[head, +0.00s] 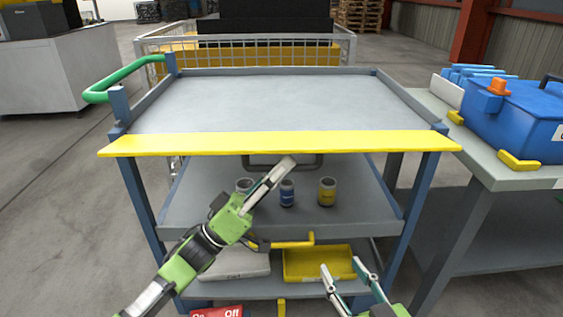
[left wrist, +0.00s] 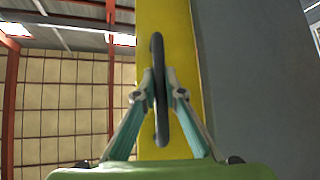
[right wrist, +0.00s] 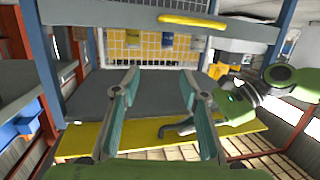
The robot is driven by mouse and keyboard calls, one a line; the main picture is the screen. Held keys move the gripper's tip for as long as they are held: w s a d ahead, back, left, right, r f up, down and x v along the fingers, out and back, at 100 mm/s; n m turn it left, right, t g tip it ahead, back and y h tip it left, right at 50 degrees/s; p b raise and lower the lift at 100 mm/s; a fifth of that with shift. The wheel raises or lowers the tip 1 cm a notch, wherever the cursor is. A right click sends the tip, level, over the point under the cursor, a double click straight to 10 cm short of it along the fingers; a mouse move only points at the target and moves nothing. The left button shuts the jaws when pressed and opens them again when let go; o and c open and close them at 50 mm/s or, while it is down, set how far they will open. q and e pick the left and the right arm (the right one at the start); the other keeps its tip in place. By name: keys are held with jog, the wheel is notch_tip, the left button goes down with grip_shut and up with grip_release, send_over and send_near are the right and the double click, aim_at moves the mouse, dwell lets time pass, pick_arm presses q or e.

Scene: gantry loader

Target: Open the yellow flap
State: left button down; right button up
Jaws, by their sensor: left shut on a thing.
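The yellow flap (head: 230,144) is a long bar-like panel across the front edge of the cart's top. A dark handle (head: 310,160) shows just beneath it. My left gripper (head: 288,166) is at this handle from the front. In the left wrist view, its fingers (left wrist: 161,88) are shut on the dark handle (left wrist: 157,48), with the yellow flap (left wrist: 178,35) behind. The right wrist view shows the flap (right wrist: 95,138) and my left gripper beside its handle. My right gripper (head: 342,268) is open and empty, low in front of the cart; its fingers (right wrist: 160,80) stand apart.
The cart's grey top (head: 260,100) is bare. Below are a grey can, a blue can (head: 287,194), a yellow can (head: 327,192), and a yellow bin (head: 318,264). A side table with a blue case (head: 515,115) stands at right. A green push handle (head: 120,76) juts out left.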

pick_arm(q)
jog(key=shift+a+r+n+t+y+p, duration=0.1)
jog(key=shift+r+n+t+y+p, duration=0.2)
jog(key=shift+r+n+t+p, duration=0.6)
jog(key=shift+s+f+n+y+p, duration=0.1)
jog(key=shift+f+n+y+p, duration=0.2)
jog(key=shift+p, duration=0.9)
jog(key=c, duration=2.1)
grip_release()
pick_arm(e)
jog(key=s+d+f+g+h, duration=0.1)
jog(key=s+d+f+g, duration=0.2)
jog(key=s+f+g, duration=0.3)
jog(key=s+d+f+g+h, duration=0.2)
jog(key=s+f+g, duration=0.4)
jog(key=s+f, duration=0.3)
jog(key=shift+s+d+f+m, duration=0.3)
jog(key=shift+s+d, duration=0.6)
jog(key=shift+s, duration=0.75)
pick_arm(q)
jog(key=shift+f, duration=0.1)
jog(key=v, duration=1.2)
